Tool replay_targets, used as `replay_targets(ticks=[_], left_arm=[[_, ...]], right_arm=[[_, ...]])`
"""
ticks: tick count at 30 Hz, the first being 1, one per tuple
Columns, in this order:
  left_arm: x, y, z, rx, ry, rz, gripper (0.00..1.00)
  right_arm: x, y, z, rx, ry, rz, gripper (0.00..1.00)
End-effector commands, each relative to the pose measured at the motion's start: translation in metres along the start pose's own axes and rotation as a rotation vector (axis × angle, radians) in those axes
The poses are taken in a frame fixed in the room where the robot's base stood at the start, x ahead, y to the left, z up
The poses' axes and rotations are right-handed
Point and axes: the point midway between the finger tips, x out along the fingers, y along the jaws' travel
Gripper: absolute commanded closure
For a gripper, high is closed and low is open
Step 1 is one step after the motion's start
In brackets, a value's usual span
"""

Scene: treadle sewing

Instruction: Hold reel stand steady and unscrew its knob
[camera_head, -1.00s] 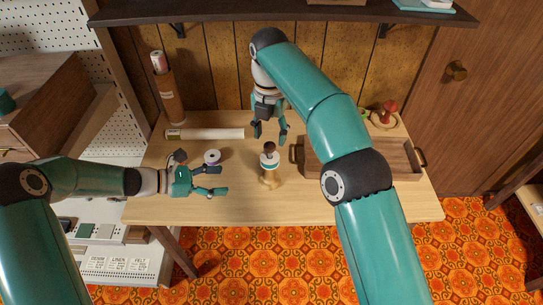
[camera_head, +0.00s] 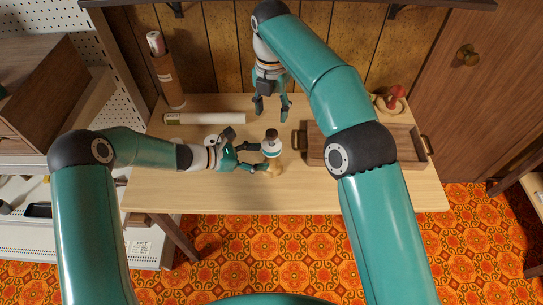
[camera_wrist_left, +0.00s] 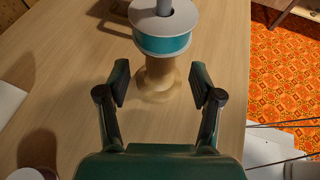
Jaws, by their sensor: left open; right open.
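The reel stand (camera_head: 276,170) is upright on the table, with a pale wooden base and a dark brown knob (camera_head: 271,134) on top. It carries a white reel with a teal band (camera_wrist_left: 165,42). My left gripper (camera_head: 260,160) is open at the stand's left. In the left wrist view its two fingers stand either side of the wooden post (camera_wrist_left: 160,72), below the reel, with gaps visible on both sides. My right gripper (camera_head: 271,110) is open and empty, pointing down behind the knob. The post is partly hidden in the head view.
A wooden tray (camera_head: 314,140) with handles is right of the stand. A long white roll (camera_head: 205,118) lies at the back left, near a brown tube (camera_head: 170,82). A red-topped object (camera_head: 396,94) stands at the back right. The table's front strip is clear.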

Motion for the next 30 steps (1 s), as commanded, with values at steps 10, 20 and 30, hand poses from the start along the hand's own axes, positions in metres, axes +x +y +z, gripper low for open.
replay_targets(ticks=[10, 20, 30], left_arm=[[0.047, 0.000, 0.001, 0.000, -0.001, -0.002, 0.35], [0.052, 0.000, 0.001, 0.000, -0.001, -0.001, 0.35], [0.052, 0.000, 0.001, 0.000, -0.001, -0.001, 0.81]], right_arm=[[0.000, -0.001, 0.000, 0.002, 0.000, 0.000, 0.46], [0.000, -0.001, 0.000, 0.002, 0.000, 0.000, 0.46], [0.000, -0.001, 0.000, 0.001, 0.000, 0.000, 0.46]])
